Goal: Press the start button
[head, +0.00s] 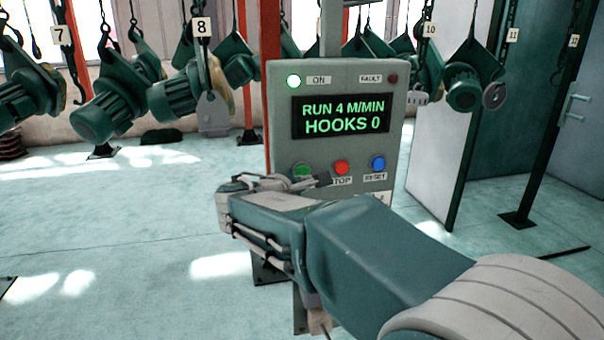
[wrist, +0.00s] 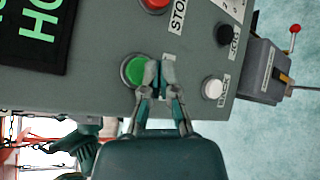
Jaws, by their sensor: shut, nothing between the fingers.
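The green start button (head: 302,169) is at the lower left of the grey control panel's (head: 340,78) face; its label is hidden behind my gripper in the head view. It also shows in the wrist view (wrist: 134,71), partly behind the fingertips. My gripper (wrist: 160,68) is shut and empty, its fingertips over the right part of the green button. I cannot tell whether they touch it. The display (head: 341,116) reads "RUN 4 M/MIN, HOOKS 0", and the ON lamp (head: 293,81) is lit.
The red stop button (head: 342,167) and blue reset button (head: 378,163) sit to the right of the green one. A white back button (wrist: 213,89) and a black jog button (wrist: 224,34) are close by.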

